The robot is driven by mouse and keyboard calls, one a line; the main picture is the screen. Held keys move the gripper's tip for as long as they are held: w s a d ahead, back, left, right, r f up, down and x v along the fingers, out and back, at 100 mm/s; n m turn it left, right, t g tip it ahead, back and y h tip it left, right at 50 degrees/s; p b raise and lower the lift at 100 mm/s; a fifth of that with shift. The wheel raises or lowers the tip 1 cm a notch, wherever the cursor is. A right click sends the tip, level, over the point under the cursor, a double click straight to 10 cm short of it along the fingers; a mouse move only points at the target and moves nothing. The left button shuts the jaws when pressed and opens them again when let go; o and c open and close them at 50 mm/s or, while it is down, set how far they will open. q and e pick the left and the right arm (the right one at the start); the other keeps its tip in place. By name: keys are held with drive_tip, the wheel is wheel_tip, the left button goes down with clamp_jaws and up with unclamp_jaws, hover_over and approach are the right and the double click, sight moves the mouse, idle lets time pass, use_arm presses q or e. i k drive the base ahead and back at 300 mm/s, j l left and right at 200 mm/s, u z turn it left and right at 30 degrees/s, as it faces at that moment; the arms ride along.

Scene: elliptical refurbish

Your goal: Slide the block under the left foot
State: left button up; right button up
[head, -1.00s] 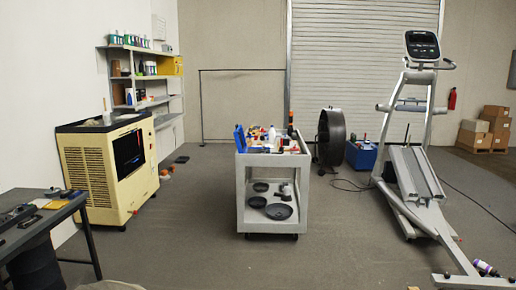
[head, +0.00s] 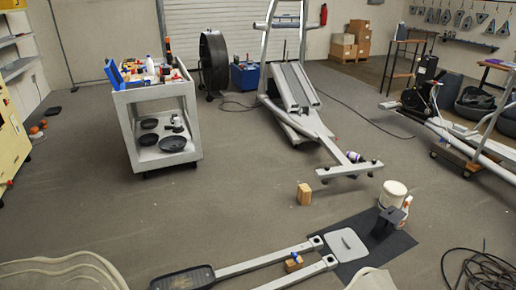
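A small wooden block (head: 304,194) stands upright on the grey floor, apart from the elliptical machine (head: 296,95). The machine's near crossbar (head: 348,171) lies low over the floor, with a dark foot toward each end. The left foot (head: 324,180) is just behind and to the right of the block. The gap between foot and floor is too small to judge. A second wooden piece (head: 293,265) with a blue part on it sits between two grey rails in front.
A grey cart (head: 162,130) with tools stands at left. A dark mat (head: 352,262) carries a grey plate, and a white bucket (head: 394,194) stands by its far edge. A coiled cable (head: 483,272) lies at lower right. Floor around the block is mostly clear.

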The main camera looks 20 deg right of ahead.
sight(304, 192)
drive_tip(key=i+j+u, duration=0.25)
drive_tip(key=j+u, duration=0.2)
drive_tip(key=i+j+u, duration=0.35)
drive_tip(key=u, duration=0.15)
drive_tip(key=i+j+u, duration=0.3)
drive_tip(key=u, duration=0.15)
drive_tip(key=i+j+u, duration=0.15)
drive_tip(key=i+u, duration=0.2)
drive_tip(key=i, duration=0.35)
drive_tip(key=i+z, duration=0.45)
drive_tip(key=i, duration=0.15)
drive_tip(key=i+l+z, duration=0.1)
drive_tip(key=i+z, duration=0.4)
drive_tip(key=i+j+z, duration=0.1)
drive_tip(key=i+z, duration=0.85)
drive_tip(key=i, duration=0.25)
drive_tip(key=i+j+z, duration=0.2)
drive_tip(key=i+z, duration=0.25)
drive_tip(key=i, duration=0.25)
drive_tip(key=i+l+z, duration=0.15)
drive_tip(key=i+z, duration=0.6)
drive_tip(key=z, duration=0.2)
drive_tip(key=i+z, duration=0.45)
drive_tip(key=k+j, duration=0.05)
drive_tip(key=k, duration=0.05)
